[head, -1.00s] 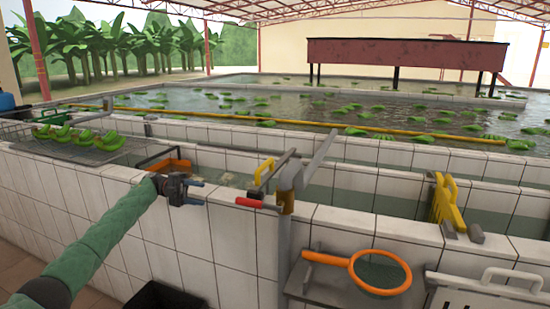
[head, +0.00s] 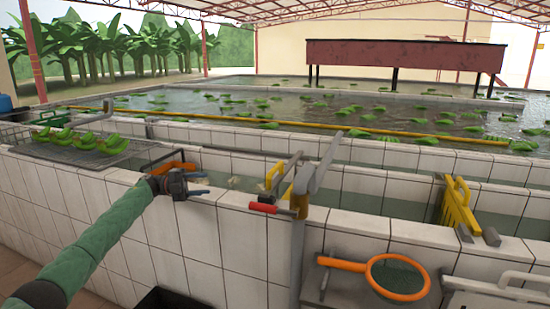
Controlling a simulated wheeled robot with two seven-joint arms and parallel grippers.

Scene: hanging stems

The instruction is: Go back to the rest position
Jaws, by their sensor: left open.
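My left gripper (head: 206,186) reaches in from the left on a green-sleeved arm. Its two short blue-grey fingers are apart, with nothing seen between them. It is over the top edge of the white tiled wall (head: 235,200). Behind it an orange object (head: 172,167) is partly hidden by the gripper. My right gripper is not in this view.
Green banana clusters (head: 75,140) lie on a wire rack (head: 125,152) at the left. An orange-rimmed net (head: 398,278) and yellow gate (head: 458,205) are farther right. Water tanks lie behind.

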